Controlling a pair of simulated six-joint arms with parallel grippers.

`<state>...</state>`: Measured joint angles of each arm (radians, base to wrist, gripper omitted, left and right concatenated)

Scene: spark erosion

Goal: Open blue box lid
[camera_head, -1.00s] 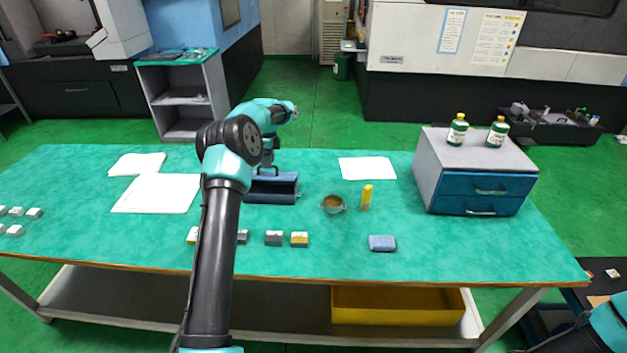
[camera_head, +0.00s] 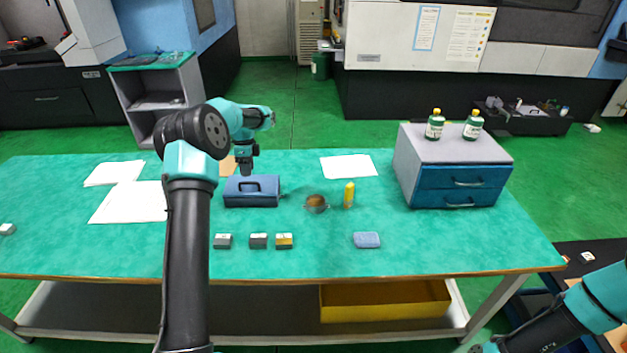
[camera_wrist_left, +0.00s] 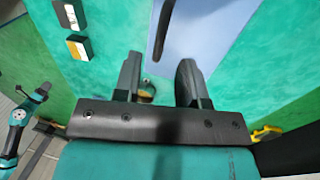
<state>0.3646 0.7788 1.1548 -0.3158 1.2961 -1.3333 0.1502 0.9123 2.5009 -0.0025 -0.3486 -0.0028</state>
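The blue box (camera_head: 268,200) stands on the green table left of centre. Its lid (camera_head: 270,183) lies down over the top, with a dark handle (camera_head: 249,187) on it. My left gripper (camera_head: 246,171) is just behind the box's back edge, seemingly above it; whether it touches the lid cannot be told. In the left wrist view the two fingers of my left gripper (camera_wrist_left: 160,82) are apart with nothing held between them. The blue lid surface (camera_wrist_left: 205,30) and dark handle (camera_wrist_left: 163,30) appear ahead of the fingers. My right arm shows at the lower right; its gripper is out of frame.
A small brown-filled cup (camera_head: 316,203) and a yellow bottle (camera_head: 349,195) stand right of the box. Several small grey blocks (camera_head: 258,240) and a blue sponge-like block (camera_head: 366,240) lie in front. A drawer unit (camera_head: 462,187) stands at right. White sheets (camera_head: 130,203) lie left.

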